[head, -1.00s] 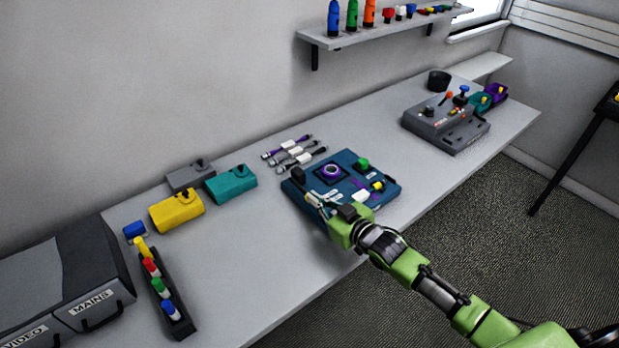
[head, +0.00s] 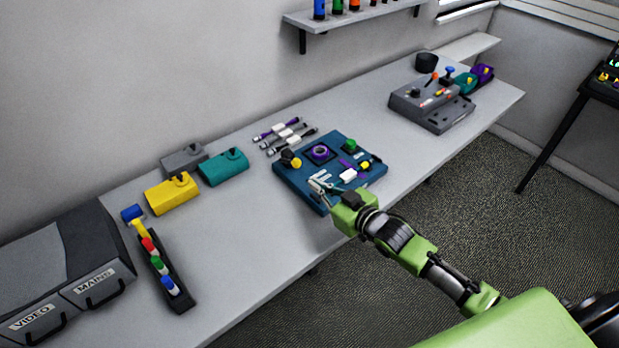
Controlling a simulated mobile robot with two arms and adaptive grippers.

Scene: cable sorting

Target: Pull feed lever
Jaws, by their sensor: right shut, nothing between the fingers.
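A blue board (head: 300,188) lies at the front of the bench, with a black block and a yellow-tipped knob (head: 296,163) at its left corner. I cannot tell for sure which part is the feed lever. The board also carries a purple ring (head: 320,152), a green knob (head: 349,146), a small yellow knob (head: 365,164) and a white piece (head: 348,175). My right gripper (head: 322,185) is shut and empty, low over the board's front left part. Whether its fingers touch the board is unclear. My left gripper is out of view.
A grey control box (head: 428,112) with orange and blue knobs stands at the back right. Cables (head: 286,137) lie behind the board. Yellow (head: 172,195), teal (head: 224,167) and grey boxes and a rack of coloured pieces (head: 178,295) are left. The bench between rack and board is clear.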

